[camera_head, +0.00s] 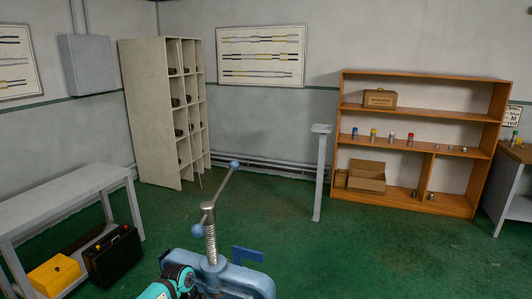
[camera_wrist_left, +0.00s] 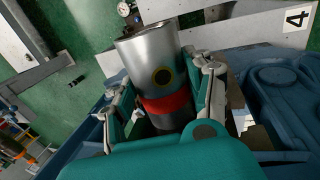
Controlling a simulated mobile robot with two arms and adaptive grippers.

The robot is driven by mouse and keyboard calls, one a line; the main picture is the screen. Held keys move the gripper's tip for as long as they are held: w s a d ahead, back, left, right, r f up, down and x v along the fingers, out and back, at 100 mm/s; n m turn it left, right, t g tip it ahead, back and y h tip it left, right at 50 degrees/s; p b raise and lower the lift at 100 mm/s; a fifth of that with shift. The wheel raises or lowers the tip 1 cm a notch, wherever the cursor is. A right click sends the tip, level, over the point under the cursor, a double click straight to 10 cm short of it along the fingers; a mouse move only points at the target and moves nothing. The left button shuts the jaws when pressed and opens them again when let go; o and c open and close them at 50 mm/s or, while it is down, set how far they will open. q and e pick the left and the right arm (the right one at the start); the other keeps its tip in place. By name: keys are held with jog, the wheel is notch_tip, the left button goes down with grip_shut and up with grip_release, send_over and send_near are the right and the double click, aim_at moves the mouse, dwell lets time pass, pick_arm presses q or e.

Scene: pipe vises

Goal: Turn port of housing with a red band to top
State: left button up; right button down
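The housing with a red band (camera_wrist_left: 152,62) is a grey metal cylinder in the left wrist view. Its red band (camera_wrist_left: 166,104) lies near my gripper. In the head view a blue pipe vise (camera_head: 238,281) with an upright screw and bar handle stands at the bottom. My teal left arm shows beside it; the housing is hidden there. My right gripper is out of view.
Blue vise parts (camera_wrist_left: 285,85) lie close to the right of the gripper, by a plate marked 4 (camera_wrist_left: 296,19). A grey post (camera_head: 320,175), wooden shelf (camera_head: 415,115), pigeonhole rack (camera_head: 145,110) and grey bench (camera_head: 60,195) stand farther off. Green floor between is clear.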

pick_arm(q)
jog(key=shift+w+r, duration=0.15)
jog(key=c, duration=0.4)
jog(key=shift+d+r+y+p, duration=0.15)
jog(key=shift+y+p, duration=0.15)
jog(key=shift+p, duration=0.4)
jog(key=shift+t+y+p, duration=0.3)
jog(key=shift+p, duration=0.05)
jog(key=shift+y+p, duration=0.3)
jog(key=shift+p, duration=0.2)
jog(key=shift+f+y+p, duration=0.25)
jog(key=shift+y+p, duration=0.1)
jog(key=shift+y, duration=0.05)
